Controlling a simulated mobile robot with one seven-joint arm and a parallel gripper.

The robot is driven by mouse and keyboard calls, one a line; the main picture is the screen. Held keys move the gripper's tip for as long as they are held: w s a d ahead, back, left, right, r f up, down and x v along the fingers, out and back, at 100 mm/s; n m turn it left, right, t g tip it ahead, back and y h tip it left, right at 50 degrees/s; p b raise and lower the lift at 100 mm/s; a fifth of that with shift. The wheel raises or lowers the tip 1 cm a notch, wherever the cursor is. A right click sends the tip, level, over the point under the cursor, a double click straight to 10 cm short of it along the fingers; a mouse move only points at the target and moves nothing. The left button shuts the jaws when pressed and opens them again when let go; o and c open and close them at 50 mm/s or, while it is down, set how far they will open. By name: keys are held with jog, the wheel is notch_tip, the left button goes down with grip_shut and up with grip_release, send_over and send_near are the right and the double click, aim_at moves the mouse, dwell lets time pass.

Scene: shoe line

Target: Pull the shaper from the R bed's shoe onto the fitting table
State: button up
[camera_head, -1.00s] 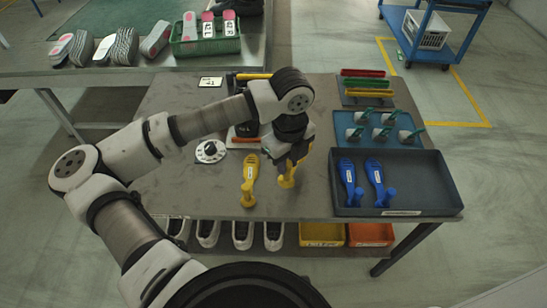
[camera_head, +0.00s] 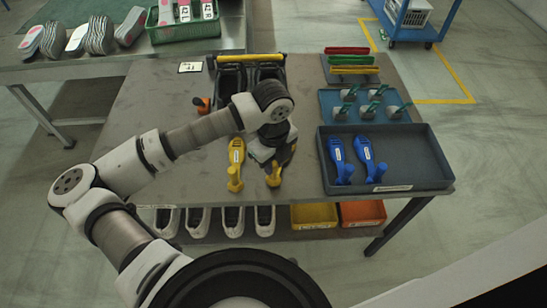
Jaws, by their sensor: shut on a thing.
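My gripper (camera_head: 272,160) points down over the front part of the grey fitting table (camera_head: 300,180). It is shut on a yellow shaper (camera_head: 273,178), whose knobbed end shows below the fingers. I cannot tell whether this shaper touches the table top. A second yellow shaper (camera_head: 236,165) lies on the table just left of it. Two dark shoes (camera_head: 230,77) sit in a bed with a yellow bar (camera_head: 248,58) at the back of the table. My arm partly covers the right shoe.
A dark tray (camera_head: 425,160) with two blue shapers (camera_head: 340,160) stands to the right. Behind it are a blue tray (camera_head: 328,103) of green-tipped items and a rack of coloured bars (camera_head: 352,61). An orange item (camera_head: 202,104) lies left of the shoes. The table's front left is clear.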

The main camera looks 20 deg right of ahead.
jog(key=shift+f, duration=0.25)
jog(key=o, duration=0.9)
jog(key=shift+r+p, duration=2.05)
jog(key=shift+r, duration=2.5)
